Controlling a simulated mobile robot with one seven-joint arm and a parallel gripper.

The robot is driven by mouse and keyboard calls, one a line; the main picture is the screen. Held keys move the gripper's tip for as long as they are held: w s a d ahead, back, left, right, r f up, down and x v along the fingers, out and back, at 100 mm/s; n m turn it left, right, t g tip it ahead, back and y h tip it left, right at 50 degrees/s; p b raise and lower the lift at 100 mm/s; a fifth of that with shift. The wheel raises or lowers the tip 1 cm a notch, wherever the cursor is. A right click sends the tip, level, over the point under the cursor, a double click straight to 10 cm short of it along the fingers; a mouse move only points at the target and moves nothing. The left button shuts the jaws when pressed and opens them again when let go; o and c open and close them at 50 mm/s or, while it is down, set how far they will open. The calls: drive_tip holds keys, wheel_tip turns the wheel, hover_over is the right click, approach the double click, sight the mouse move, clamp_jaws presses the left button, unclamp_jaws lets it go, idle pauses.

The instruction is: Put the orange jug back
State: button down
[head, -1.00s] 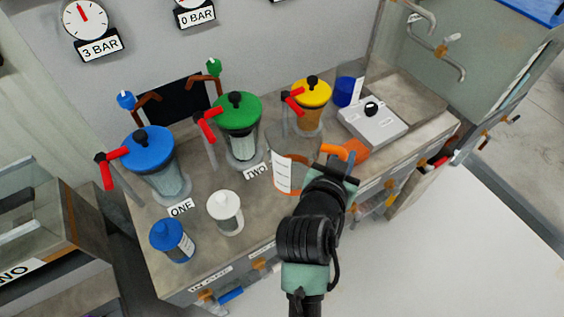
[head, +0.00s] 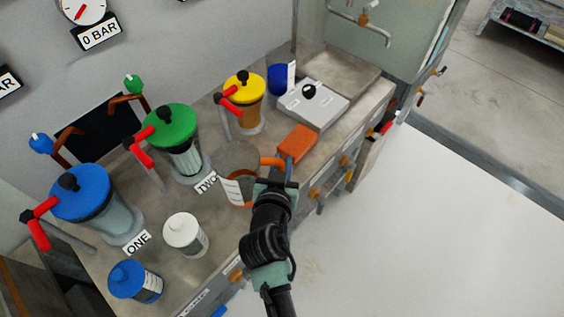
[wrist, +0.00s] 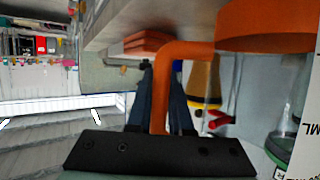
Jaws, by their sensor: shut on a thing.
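The orange jug (head: 240,161) is a clear vessel with an orange handle, an orange ring low down and a white marked label. It appears upright in the head view, over the bench just right of the TWO label. My gripper (head: 279,172) is shut on its handle from the front. In the wrist view the handle passes between the fingers of my gripper (wrist: 161,75), and the jug's orange ring (wrist: 265,27) is at upper right. I cannot tell whether the jug's bottom touches the bench.
The bench (head: 225,248) holds a green-lidded pump (head: 172,128), a blue-lidded pump (head: 82,193) and a yellow-lidded pump (head: 244,86). A white-capped bottle (head: 185,235) and a blue bottle (head: 132,281) stand at the front. An orange block (head: 297,142) and a grey scale-like box (head: 313,103) are to the right.

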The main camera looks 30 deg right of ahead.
drive_tip(key=shift+w, duration=0.1)
drive_tip(key=shift+f, duration=0.2)
drive_tip(key=c, duration=0.8)
unclamp_jaws()
drive_tip(key=shift+r, duration=0.1)
